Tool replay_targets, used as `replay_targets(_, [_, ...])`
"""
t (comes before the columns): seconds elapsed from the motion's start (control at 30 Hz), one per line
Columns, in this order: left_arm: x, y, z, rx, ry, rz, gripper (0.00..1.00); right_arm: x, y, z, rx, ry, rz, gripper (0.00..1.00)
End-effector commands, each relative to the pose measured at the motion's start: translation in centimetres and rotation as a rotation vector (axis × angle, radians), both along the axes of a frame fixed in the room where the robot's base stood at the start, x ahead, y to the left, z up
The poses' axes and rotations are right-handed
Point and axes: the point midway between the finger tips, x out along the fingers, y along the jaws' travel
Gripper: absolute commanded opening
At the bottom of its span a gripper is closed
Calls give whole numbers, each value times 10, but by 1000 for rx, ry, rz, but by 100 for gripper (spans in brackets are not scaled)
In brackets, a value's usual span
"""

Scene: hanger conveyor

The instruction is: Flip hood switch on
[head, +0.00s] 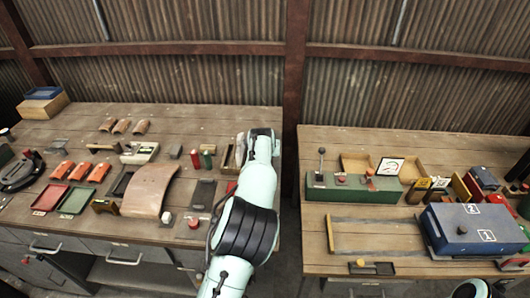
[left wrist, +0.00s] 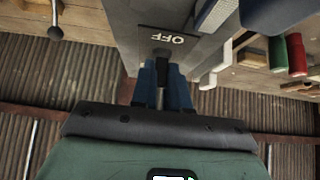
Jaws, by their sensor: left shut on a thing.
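In the left wrist view a grey panel (left wrist: 150,20) bears a white "OFF" label (left wrist: 168,38), which appears upside down. A small dark switch lever (left wrist: 161,56) stands out just below the label in the picture. My left gripper (left wrist: 162,78) has its blue fingers closed around this lever. A silvery stem shows between the fingers. Which way the lever is tilted is hard to tell. In the head view my left arm reaches to the right end of the left bench and hides the switch and the fingertips.
The left bench (head: 75,125) holds a curved beige panel (head: 150,188), trays and small red and green cylinders (head: 206,160). A gap separates it from the right bench (head: 430,145), which carries a green lever box (head: 350,192) and a blue box (head: 470,229).

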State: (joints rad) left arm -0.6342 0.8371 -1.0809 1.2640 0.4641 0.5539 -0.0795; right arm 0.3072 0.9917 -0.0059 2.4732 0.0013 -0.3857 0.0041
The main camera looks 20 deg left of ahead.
Motion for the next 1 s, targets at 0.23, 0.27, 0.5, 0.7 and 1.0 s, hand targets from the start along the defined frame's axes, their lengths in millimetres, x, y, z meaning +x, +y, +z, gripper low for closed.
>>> replay_targets(0.23, [8, 1, 3, -39, 133, -1, 0, 0, 0, 0, 0, 0, 0, 43])
replay_targets(0.27, [9, 2, 2, -43, 148, 0, 0, 0, 0, 0, 0, 0, 0, 43])
replay_targets(0.5, [12, 1, 2, -68, 238, -3, 0, 0, 0, 0, 0, 0, 0, 43])
replay_targets(0.7, [11, 1, 3, -79, 272, -1, 0, 0, 0, 0, 0, 0, 0, 43])
replay_targets(1.0, [11, 2, 3, -79, 275, 1, 0, 0, 0, 0, 0, 0, 0, 43])
